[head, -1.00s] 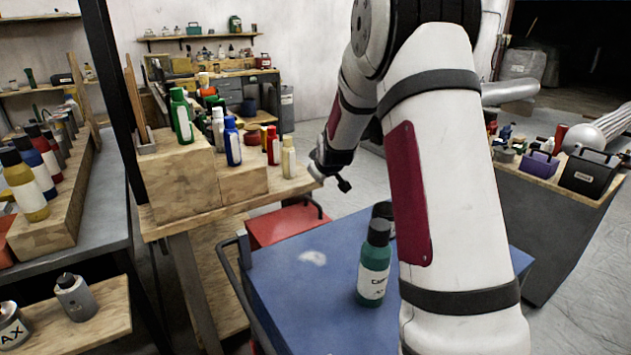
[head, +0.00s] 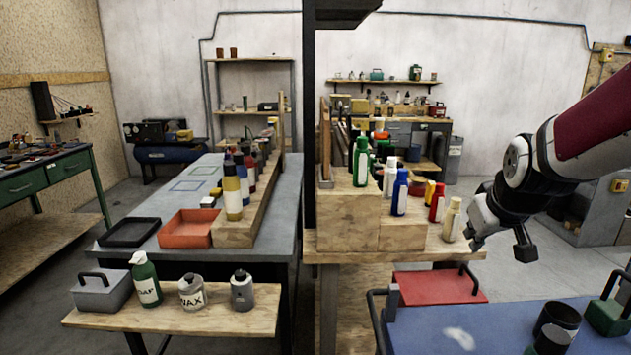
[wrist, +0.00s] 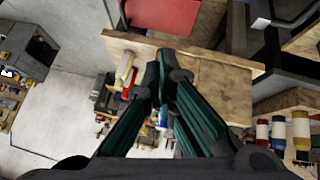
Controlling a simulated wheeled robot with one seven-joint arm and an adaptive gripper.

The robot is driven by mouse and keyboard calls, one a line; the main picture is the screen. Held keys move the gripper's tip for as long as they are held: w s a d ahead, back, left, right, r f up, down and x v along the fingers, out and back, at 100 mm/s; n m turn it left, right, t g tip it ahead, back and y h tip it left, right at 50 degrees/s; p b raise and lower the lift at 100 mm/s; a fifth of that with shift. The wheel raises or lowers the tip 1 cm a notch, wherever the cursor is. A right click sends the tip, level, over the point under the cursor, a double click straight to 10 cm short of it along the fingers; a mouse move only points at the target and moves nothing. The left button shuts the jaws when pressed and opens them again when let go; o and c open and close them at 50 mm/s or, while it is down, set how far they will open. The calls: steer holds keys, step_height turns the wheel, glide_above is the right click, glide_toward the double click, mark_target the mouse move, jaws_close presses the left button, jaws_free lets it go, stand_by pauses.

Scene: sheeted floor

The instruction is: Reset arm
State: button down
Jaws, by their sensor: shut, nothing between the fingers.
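My gripper (wrist: 168,66) shows in the wrist view as two dark teal fingers that come together at the tips, shut with nothing between them. In the head view my arm enters from the right edge, and its dark wrist end (head: 505,205) hangs in the air above the blue cart top and right of the wooden bench. The fingertips are hard to make out there. In the wrist view the wooden bench with bottles lies beyond and below the fingers, apart from them as far as I can tell.
The wooden bench (head: 338,240) holds several bottles on stepped blocks. The blue cart top (head: 420,330) carries a dark jar (head: 557,316) and a green container (head: 606,318). A red tray (head: 438,286) lies beside it. A dark post (head: 309,120) stands mid-view. A low plank (head: 170,319) holds containers.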

steer(key=s+a+r+g+p, duration=0.1)
steer(key=s+a, duration=0.2)
steer(key=s, duration=0.7)
steer(key=s+a+r+m+g+y+p, duration=0.1)
steer(key=s+a, duration=0.3)
steer(key=s, duration=0.6)
steer(key=s+a+r+g+p, duration=0.1)
steer(key=s+a+r+p, duration=0.1)
steer(key=s, duration=0.8)
steer(key=shift+s+a+r+y, duration=0.15)
steer(key=shift+a+r+y, duration=0.3)
steer(key=shift+a, duration=0.6)
